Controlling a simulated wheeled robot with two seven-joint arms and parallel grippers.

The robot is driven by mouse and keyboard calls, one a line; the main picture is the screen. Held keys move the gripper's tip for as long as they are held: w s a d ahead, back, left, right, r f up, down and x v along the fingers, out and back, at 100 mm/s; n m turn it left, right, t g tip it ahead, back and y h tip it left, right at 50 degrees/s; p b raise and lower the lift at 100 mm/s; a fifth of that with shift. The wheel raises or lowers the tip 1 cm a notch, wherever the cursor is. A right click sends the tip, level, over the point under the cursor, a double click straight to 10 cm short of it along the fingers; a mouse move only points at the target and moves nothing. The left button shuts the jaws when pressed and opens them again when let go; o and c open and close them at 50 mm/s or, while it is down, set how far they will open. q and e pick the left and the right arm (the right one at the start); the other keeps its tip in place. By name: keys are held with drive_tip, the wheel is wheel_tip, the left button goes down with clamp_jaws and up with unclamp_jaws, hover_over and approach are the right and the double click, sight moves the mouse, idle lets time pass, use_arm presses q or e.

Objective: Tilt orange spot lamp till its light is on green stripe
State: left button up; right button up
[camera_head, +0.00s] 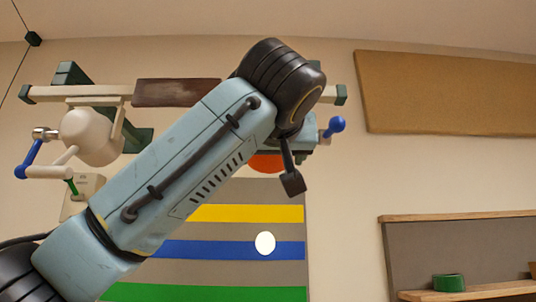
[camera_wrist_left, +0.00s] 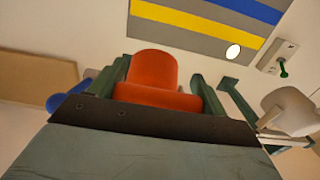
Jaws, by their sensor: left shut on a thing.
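The orange spot lamp (camera_head: 267,162) is mostly hidden behind my left arm in the head view. In the left wrist view the orange lamp (camera_wrist_left: 152,75) sits between the green fingers of my left gripper (camera_wrist_left: 160,78), which is shut on it. In the head view the striped board shows a yellow stripe (camera_head: 247,213), a blue stripe (camera_head: 205,250) and, at the bottom, a green stripe (camera_head: 205,293). A white light spot (camera_head: 265,243) lies on the blue stripe, above the green one. My right gripper is out of view.
A cream lamp (camera_head: 90,137) with a blue-ended handle hangs at the left of the bar. A blue knob (camera_head: 336,125) sticks out at the right.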

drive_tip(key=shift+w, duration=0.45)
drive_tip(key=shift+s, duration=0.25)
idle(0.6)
